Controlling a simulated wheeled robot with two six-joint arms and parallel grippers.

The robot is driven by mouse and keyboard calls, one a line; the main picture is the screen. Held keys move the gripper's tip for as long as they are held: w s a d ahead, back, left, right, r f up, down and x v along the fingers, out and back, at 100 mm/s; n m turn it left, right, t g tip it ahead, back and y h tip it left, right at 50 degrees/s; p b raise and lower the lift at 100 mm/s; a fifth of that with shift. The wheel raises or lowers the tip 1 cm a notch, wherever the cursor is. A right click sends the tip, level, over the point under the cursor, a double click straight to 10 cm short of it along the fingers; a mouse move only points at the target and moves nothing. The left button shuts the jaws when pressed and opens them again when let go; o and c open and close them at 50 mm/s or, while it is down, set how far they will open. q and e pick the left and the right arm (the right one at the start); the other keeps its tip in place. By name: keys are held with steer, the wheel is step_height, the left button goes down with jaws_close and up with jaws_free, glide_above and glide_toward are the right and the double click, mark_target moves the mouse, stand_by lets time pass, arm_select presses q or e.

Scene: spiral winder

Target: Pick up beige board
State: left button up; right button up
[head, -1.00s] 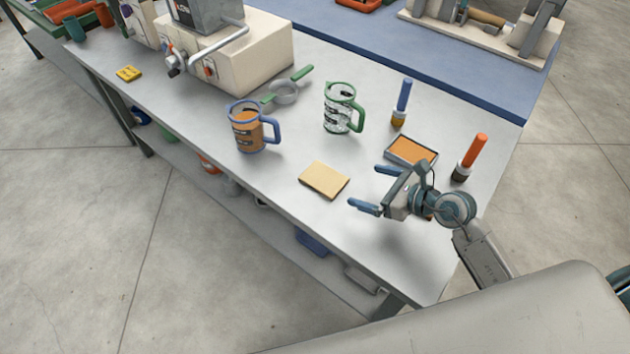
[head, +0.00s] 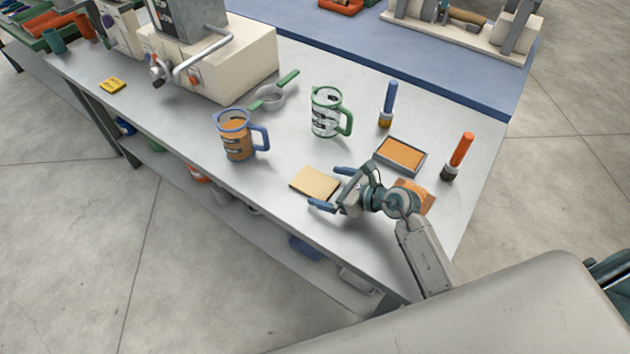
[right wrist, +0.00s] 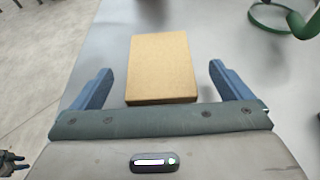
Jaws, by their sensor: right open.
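The beige board (head: 312,181) is a small flat rectangular block lying on the grey workbench near its front edge. My right gripper (head: 333,188) is open and empty just to the right of the board in the head view, its fingers pointing toward it. In the right wrist view the board (right wrist: 161,68) lies ahead between the two blue fingers, with a gap on each side. Its near edge is close to the gripper's palm. A small dark part at that view's lower left corner (right wrist: 10,163) looks like my left gripper, too small to read.
On the bench stand an orange mug with blue handle (head: 236,137), a clear green-handled jug (head: 326,112), a blue-handled tool (head: 388,103), an orange-handled tool (head: 459,155) and a framed orange tray (head: 401,155). An orange-brown piece (head: 420,194) lies partly behind my right arm.

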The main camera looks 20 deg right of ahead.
mark_target(315, 184)
steer(key=shift+x, duration=1.4)
steer(key=c, duration=1.1)
steer(key=shift+o, duration=0.2)
